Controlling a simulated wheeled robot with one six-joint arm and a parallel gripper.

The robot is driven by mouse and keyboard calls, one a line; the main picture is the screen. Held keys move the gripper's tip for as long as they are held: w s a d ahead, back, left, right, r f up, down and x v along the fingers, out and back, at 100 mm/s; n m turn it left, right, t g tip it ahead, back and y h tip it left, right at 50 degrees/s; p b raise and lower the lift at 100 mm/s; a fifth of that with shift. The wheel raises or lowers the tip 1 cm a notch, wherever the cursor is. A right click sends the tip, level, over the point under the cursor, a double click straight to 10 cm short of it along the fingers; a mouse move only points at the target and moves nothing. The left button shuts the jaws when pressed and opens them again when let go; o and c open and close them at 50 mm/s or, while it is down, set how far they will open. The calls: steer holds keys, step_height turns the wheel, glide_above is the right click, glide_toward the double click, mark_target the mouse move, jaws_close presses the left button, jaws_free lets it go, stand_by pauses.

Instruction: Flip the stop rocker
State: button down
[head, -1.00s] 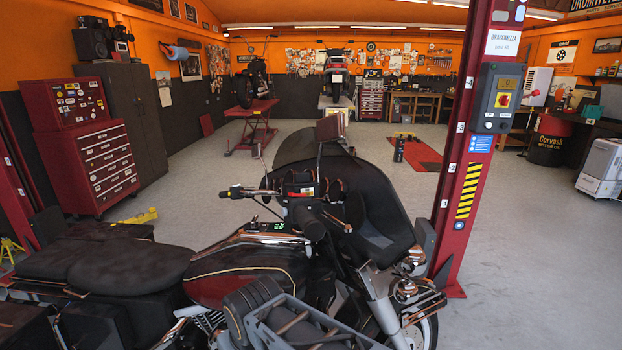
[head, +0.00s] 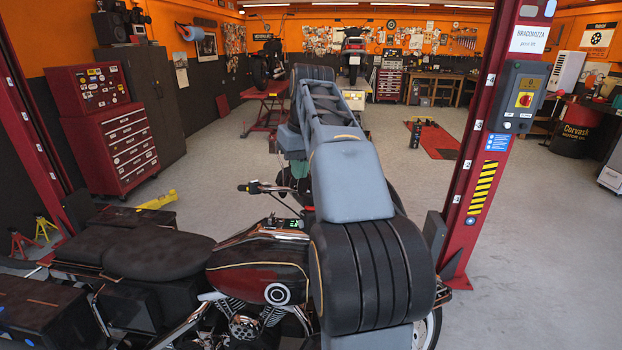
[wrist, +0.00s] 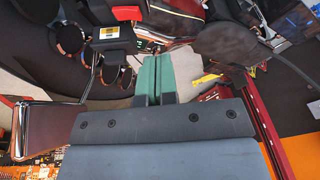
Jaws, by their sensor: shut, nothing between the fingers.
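My gripper (wrist: 152,60), with two green fingers, is shut and empty in the wrist view. Its tips point toward the motorcycle's handlebar area. Just beyond and left of the tips is a small black box (wrist: 112,43) with a yellow and white label. A red piece (wrist: 127,13), possibly the stop rocker, sits above the box; I see a gap between it and the fingers. The motorcycle (head: 240,262) stands below and beside my arm.
A dark red lift post (head: 478,170) stands right of my arm, bearing a grey control box (head: 505,115) with a red knob (head: 525,99) on yellow. A chrome mirror (wrist: 45,130) is near the gripper at left. Open floor (head: 540,250) lies right.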

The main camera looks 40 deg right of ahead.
steer(key=d+r+p, duration=0.1)
steer(key=d+r, duration=0.4)
steer(key=shift+s+r, duration=0.3)
steer(key=shift+s, duration=0.05)
steer(key=f, duration=0.4)
steer(key=a+f+b, duration=0.1)
steer(key=f, duration=0.2)
steer(key=w+f, duration=0.1)
steer(key=f, duration=0.3)
steer(key=shift+a+f, duration=0.2)
steer(key=shift+f, duration=0.15)
steer(key=shift+s+a+f, duration=0.1)
steer(key=shift+a+f, duration=0.05)
steer(key=shift+f, duration=0.3)
steer(key=shift+s+a+f, duration=0.1)
steer(key=shift+a+f, duration=0.05)
steer(key=shift+f, duration=0.25)
steer(key=shift+f+b, duration=0.1)
steer(key=shift+b, duration=0.2)
